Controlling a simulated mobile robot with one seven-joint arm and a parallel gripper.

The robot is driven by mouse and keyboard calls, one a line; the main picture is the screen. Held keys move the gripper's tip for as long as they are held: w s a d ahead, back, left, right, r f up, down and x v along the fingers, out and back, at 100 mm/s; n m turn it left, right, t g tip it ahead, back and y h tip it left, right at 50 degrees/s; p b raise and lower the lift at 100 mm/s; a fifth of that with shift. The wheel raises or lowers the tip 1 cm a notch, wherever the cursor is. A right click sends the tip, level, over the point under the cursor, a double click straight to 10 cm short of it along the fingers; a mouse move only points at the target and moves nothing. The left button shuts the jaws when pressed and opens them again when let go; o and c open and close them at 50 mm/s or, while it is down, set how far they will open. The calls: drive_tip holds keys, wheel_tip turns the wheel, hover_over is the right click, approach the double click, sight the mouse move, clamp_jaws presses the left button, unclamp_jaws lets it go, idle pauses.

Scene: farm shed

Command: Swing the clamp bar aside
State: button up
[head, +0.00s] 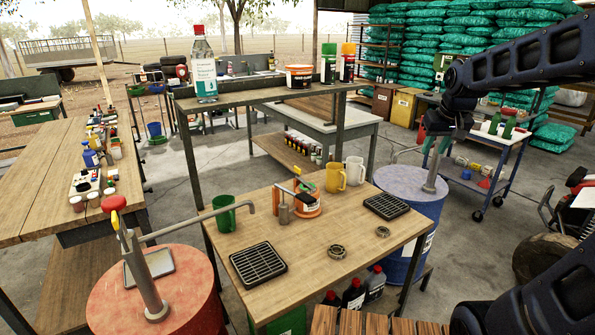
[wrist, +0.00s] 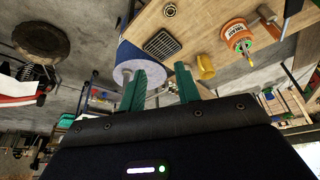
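An orange tin (head: 307,196) with a pale label stands near the back of the middle wooden bench. The tin also shows at the upper right of the wrist view (wrist: 237,34). My gripper (wrist: 161,88) has its two green fingers apart with nothing between them. In the head view it hangs high at the right, over the blue drum, well away from the tin.
Yellow (head: 335,178) and white (head: 355,171) mugs stand right of the tin; a green mug (head: 223,213) stands left. Black grates (head: 258,263) and metal rings lie on the bench. A red drum (head: 185,300) and blue drum (head: 414,188) flank it. A raised shelf (head: 260,95) is behind.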

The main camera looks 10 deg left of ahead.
drive_tip(key=w+a+n, duration=0.2)
drive_tip(key=w+a, duration=0.6)
drive_tip(key=w, duration=0.1)
drive_tip(key=n+g+y, duration=0.1)
drive_tip(key=n+y, duration=0.1)
drive_tip(key=n, duration=0.2)
approach(298, 168)
drive_tip(key=x, duration=1.1)
drive_tip(key=shift+w+a, duration=0.1)
drive_tip(key=shift+w, duration=0.05)
drive_tip(key=shift+r, duration=0.1)
drive_tip(key=shift+c, duration=0.4)
clamp_jaws()
